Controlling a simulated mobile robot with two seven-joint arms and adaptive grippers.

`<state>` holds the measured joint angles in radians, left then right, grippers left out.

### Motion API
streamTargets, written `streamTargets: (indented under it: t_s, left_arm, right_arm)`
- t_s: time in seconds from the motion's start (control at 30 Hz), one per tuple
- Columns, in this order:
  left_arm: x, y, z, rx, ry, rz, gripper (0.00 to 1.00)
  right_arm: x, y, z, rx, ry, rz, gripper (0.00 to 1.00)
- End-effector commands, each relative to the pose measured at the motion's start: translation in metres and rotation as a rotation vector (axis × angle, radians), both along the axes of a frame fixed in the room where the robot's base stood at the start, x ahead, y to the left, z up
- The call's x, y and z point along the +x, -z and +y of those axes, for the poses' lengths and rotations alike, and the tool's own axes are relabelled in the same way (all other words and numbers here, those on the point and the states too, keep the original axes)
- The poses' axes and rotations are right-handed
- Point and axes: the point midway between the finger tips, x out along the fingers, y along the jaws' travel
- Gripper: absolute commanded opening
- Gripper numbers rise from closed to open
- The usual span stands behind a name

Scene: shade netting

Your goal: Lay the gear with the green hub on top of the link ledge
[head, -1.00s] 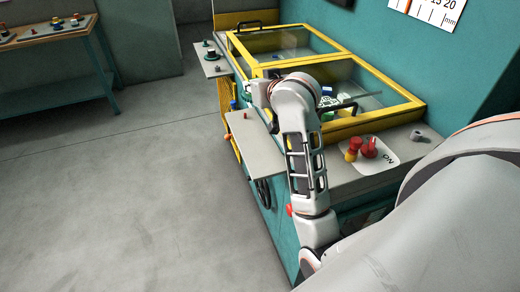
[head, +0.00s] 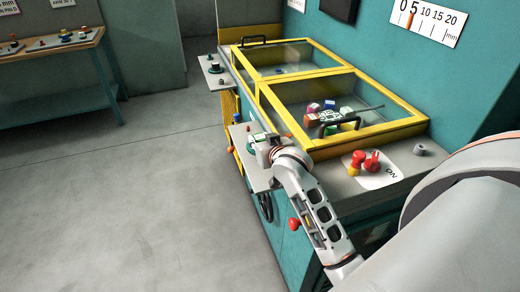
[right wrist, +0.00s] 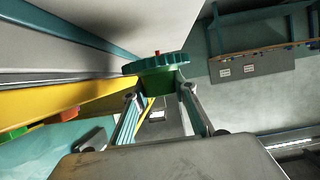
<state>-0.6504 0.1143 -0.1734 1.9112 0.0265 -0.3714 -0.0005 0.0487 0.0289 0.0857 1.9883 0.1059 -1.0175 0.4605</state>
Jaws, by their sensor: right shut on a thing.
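My right gripper (head: 262,146) is over the near grey ledge (head: 256,178) on the front of the teal machine. I cannot tell which ledge is the link ledge. In the right wrist view my right gripper (right wrist: 160,90) is shut on the green hub of the gear (right wrist: 155,64), whose toothed teal disc lies beyond the fingertips. The gear appears close to a pale grey surface in that view; whether they touch is unclear. In the head view the gear is mostly hidden by the gripper. My left gripper is not in view.
A yellow-framed glass lid (head: 345,108) with a black handle covers coloured blocks. Red knobs (head: 363,162) stand on the machine's right top. A second grey ledge (head: 212,70) farther back holds small parts. A workbench (head: 50,45) stands at far left. The floor is clear.

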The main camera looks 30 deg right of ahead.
Motion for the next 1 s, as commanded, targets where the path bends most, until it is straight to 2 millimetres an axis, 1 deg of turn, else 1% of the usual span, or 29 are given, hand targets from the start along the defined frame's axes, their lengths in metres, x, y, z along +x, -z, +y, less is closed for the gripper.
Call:
streamTargets:
  t_s: [0.2, 0.3, 0.73, 0.77, 0.8, 1.0]
  left_arm:
    - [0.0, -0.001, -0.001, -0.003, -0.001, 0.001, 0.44]
    - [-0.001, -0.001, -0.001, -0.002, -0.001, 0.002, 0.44]
    - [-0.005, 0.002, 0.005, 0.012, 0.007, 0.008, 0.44]
    - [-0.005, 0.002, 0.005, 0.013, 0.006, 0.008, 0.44]
    - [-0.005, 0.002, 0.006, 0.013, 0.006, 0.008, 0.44]
    - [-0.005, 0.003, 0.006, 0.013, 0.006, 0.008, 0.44]
  right_arm:
    - [0.0, 0.028, 0.0, 0.0, 0.0, 0.0, 0.0]
    - [0.0, 0.037, 0.0, 0.0, -0.001, -0.002, 0.0]
    - [0.0, 0.042, 0.0, 0.001, -0.001, -0.003, 0.0]
    - [0.0, 0.044, 0.0, 0.0, 0.0, 0.001, 0.34]
    - [0.0, 0.044, 0.0, 0.0, 0.0, 0.001, 0.43]
    - [0.0, 0.044, 0.0, 0.0, 0.0, 0.002, 0.43]
